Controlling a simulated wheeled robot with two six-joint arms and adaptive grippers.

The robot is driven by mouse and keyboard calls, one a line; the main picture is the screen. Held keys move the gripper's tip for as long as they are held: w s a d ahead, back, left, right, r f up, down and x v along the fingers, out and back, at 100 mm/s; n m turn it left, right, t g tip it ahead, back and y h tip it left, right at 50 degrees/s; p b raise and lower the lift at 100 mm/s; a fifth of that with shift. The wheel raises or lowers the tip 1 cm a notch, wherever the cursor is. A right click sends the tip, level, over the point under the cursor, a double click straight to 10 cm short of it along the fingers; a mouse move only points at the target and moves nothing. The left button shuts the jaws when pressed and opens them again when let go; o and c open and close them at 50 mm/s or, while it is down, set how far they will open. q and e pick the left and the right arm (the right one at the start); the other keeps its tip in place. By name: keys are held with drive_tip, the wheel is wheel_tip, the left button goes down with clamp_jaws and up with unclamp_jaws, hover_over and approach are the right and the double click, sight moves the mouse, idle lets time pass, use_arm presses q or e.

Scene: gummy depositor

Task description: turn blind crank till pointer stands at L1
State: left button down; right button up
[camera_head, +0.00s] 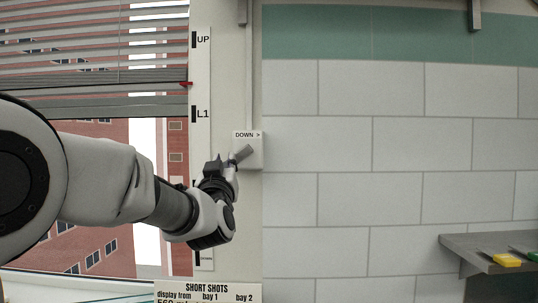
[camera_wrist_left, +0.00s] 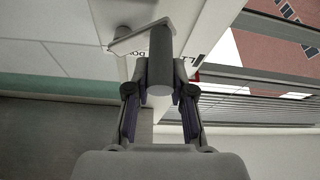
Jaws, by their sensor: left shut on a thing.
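The white crank box (camera_head: 250,160) marked "DOWN >" is on the wall post, with a grey crank handle (camera_head: 243,153) in front of it. My left gripper (camera_head: 229,164) is at the handle. In the left wrist view its two fingers (camera_wrist_left: 160,98) are shut on the round grey handle (camera_wrist_left: 160,72), whose crank arm (camera_wrist_left: 140,37) runs to the upper left. The red pointer (camera_head: 186,84) is at the scale strip (camera_head: 201,70), between the UP mark and the L1 mark (camera_head: 195,114), above L1. The lower marks are partly hidden by my arm. My right gripper is not in view.
The slatted blind (camera_head: 90,85) covers the upper window; its bottom edge is near L1 height. A "SHORT SHOTS" sign (camera_head: 207,289) stands below my arm. The tiled wall between is clear.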

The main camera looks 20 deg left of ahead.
use_arm(q)
drive_tip(key=shift+s+a+r+p, duration=0.1)
drive_tip(key=shift+a+r+p, duration=0.15)
drive_tip(key=shift+r, duration=0.3)
drive_tip(key=shift+s+a+r+p, duration=0.1)
drive_tip(key=shift+a+r+p, duration=0.1)
drive_tip(key=shift+r, duration=0.3)
wheel_tip(320, 180, up, 2)
drive_tip(key=shift+a+r+p, duration=0.1)
drive_tip(key=shift+p, duration=0.6)
